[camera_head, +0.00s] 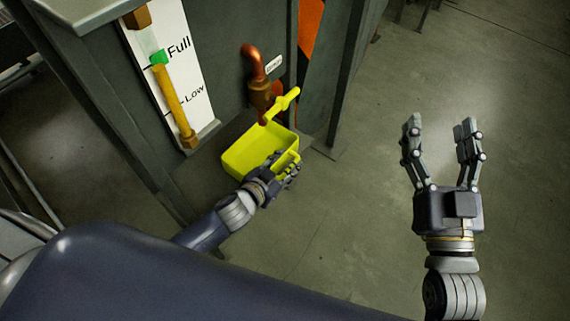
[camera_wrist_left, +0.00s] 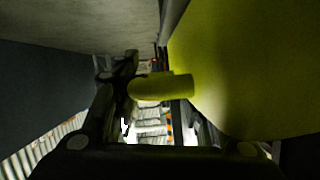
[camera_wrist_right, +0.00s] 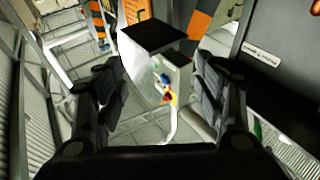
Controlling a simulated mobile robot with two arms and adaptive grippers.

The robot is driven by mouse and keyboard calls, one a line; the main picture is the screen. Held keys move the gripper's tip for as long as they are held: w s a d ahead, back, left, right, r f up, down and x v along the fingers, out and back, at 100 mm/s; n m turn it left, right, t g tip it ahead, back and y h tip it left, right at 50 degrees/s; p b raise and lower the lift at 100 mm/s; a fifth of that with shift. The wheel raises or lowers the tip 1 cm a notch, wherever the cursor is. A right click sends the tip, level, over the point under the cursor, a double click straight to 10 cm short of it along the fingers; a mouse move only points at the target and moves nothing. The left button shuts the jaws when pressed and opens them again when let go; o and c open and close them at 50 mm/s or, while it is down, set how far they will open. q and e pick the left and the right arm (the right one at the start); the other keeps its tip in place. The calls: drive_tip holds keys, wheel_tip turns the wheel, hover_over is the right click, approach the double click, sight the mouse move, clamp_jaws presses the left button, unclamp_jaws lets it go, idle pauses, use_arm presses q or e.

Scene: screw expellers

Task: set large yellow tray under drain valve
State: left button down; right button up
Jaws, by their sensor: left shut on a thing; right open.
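The large yellow tray (camera_head: 243,155) is at the foot of the grey machine, below the copper drain pipe and valve (camera_head: 260,90). A yellow lever handle (camera_head: 281,105) sits on the valve, above the tray's right side. My left gripper (camera_head: 287,168) is shut on the tray's near handle. In the left wrist view, the tray's yellow wall (camera_wrist_left: 245,70) fills the right side and the handle (camera_wrist_left: 160,87) lies between the fingers. Whether the tray touches the floor is unclear. My right gripper (camera_head: 440,150) is open and empty, over the floor at right.
The grey machine (camera_head: 225,50) stands behind the tray, with a Full/Low level gauge (camera_head: 175,75) at left of the pipe. A small label (camera_head: 273,64) is beside the pipe. The floor (camera_head: 350,220) between my arms and at right is clear.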

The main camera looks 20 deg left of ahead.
use_arm(q)
drive_tip(key=shift+f, duration=0.1)
use_arm(e)
drive_tip(key=shift+r, duration=0.1)
use_arm(q)
drive_tip(key=c, duration=1)
unclamp_jaws()
use_arm(e)
drive_tip(key=shift+r, duration=0.1)
